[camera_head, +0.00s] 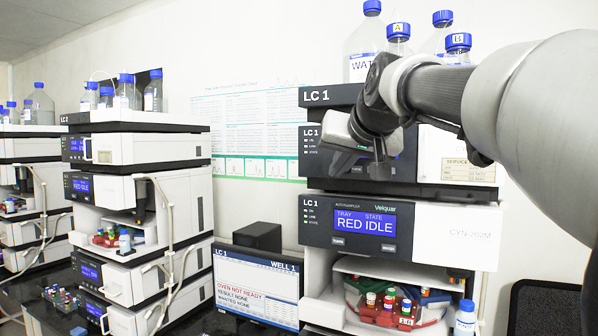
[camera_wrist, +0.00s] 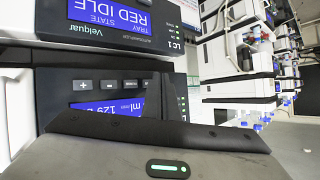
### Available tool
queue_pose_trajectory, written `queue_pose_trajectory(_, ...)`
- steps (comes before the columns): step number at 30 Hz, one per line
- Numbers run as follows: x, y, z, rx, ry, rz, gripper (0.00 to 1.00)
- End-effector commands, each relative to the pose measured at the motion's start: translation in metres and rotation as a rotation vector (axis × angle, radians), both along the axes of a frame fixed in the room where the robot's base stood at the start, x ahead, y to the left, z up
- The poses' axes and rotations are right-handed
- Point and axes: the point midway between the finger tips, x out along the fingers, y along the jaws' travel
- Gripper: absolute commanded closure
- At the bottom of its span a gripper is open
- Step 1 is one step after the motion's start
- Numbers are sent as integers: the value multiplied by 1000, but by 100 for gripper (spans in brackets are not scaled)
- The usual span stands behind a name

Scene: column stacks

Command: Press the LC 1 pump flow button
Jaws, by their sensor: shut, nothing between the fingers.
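The LC 1 pump panel (camera_head: 322,160) is the dark front of the upper module in the head view. Its blue display (camera_head: 397,147) is mostly hidden behind my gripper (camera_head: 381,172). The wrist view is upside down and shows the pump's display (camera_wrist: 107,108) with part of a reading, "129" and "ml". Beside it are a plus button (camera_wrist: 82,86), a minus button (camera_wrist: 107,86) and two more buttons (camera_wrist: 142,84) with labels too small to read. My gripper is shut and empty in front of this panel. Whether its tips touch the panel cannot be told.
The LC 1 autosampler (camera_head: 450,225), showing "RED IDLE", is directly below the pump. Bottles (camera_head: 363,48) stand on top of the stack. An LC 2 stack (camera_head: 160,150) is at the left. A monitor (camera_head: 256,282) stands between the stacks.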

Motion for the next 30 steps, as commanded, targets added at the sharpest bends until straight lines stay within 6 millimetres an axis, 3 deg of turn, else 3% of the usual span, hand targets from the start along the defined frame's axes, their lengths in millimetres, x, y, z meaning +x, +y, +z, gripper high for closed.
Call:
queue_pose_trajectory(11, -3, 2, -1, 0, 1, 0, 100)
queue_pose_trajectory(30, -46, 26, -1, -1, 2, 0, 100)
